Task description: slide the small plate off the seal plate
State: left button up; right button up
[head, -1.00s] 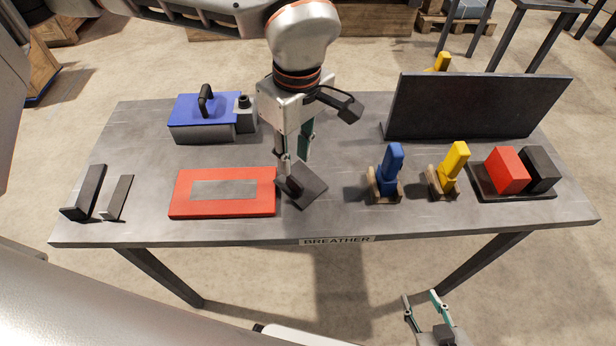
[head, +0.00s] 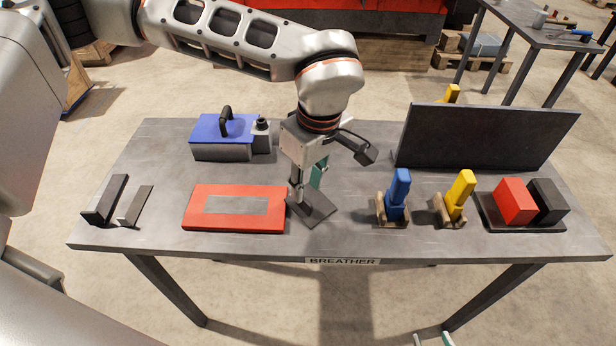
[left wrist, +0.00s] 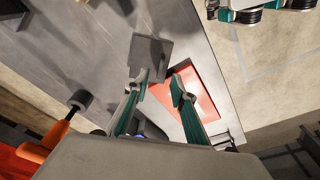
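The small dark grey plate (head: 318,207) lies on the table just right of a red plate with a grey rectangle in its middle (head: 194,208), which I take for the seal plate. Whether their edges touch I cannot tell. Only the tips of my right gripper (head: 432,340) show at the bottom edge, spread apart.
A blue-lidded box (head: 222,142) stands behind the red plate. Two dark brackets (head: 118,202) are at the left. Blue (head: 398,195) and yellow (head: 458,195) pieces, a tray with red and black blocks (head: 515,227) and an upright dark panel (head: 480,137) are to the right.

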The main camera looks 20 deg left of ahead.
aim_at(304, 200)
pick_arm(q)
jog(key=f, duration=0.6)
jog(key=shift+w+a+b, duration=0.25)
jog(key=shift+a+b, duration=0.05)
jog(key=shift+a, duration=0.1)
grip_shut()
